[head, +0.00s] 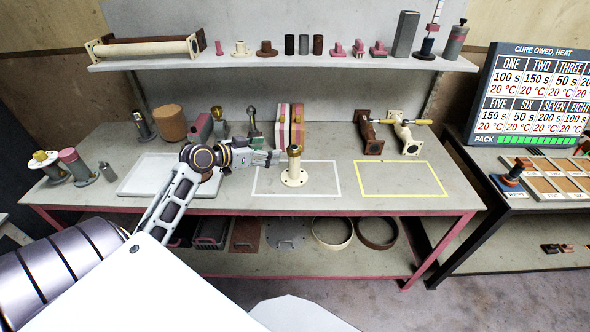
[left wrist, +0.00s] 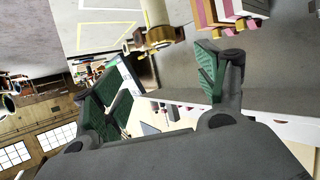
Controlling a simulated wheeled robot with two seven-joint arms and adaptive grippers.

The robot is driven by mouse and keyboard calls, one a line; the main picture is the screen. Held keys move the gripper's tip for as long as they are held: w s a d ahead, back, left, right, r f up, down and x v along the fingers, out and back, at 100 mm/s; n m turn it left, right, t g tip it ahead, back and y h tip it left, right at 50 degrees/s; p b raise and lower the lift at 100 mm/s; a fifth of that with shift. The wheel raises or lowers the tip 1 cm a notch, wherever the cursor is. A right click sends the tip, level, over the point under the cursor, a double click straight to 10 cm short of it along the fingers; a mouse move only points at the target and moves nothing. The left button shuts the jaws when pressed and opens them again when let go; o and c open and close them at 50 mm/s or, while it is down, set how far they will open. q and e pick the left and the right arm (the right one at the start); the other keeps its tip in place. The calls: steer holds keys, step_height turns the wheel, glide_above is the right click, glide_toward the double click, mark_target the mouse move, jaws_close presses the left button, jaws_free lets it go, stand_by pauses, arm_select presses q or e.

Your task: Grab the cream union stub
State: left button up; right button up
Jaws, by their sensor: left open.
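A cream stub (head: 294,176) with a round flanged foot and a brownish upper part stands upright inside the white outlined rectangle on the bench. My left gripper (head: 272,158) is open and empty, just left of the stub at about the height of its upper part, apart from it. In the left wrist view the stub (left wrist: 158,36) shows beyond the open green-padded fingers (left wrist: 160,80), not between them. A smaller cream flanged piece (head: 240,49) stands on the shelf. My right gripper is not in view.
Pink and cream blocks (head: 290,125) stand behind the stub. A pale tray (head: 140,177) lies to the left, under my left arm. Brown and cream pipe pieces (head: 406,134) stand at the right rear. The yellow outlined area (head: 400,180) is clear.

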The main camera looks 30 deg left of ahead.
mark_target(292, 148)
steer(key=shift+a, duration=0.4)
arm_select(q)
steer(key=shift+w, duration=0.15)
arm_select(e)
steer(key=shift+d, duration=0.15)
arm_select(q)
steer(key=shift+p+x, duration=0.65)
steer(key=shift+x, duration=3.55)
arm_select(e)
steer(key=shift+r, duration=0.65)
arm_select(q)
steer(key=shift+w+f, duration=0.15)
steer(key=shift+f, duration=0.05)
steer(key=shift+a+p+x, duration=0.1)
steer(key=shift+p+x, duration=0.15)
steer(key=shift+x, duration=0.35)
steer(key=shift+a+p+x, duration=0.15)
steer(key=shift+p+x, duration=0.05)
steer(key=shift+x, duration=1.65)
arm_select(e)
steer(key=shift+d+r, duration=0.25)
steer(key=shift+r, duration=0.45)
arm_select(q)
steer(key=shift+f, duration=0.15)
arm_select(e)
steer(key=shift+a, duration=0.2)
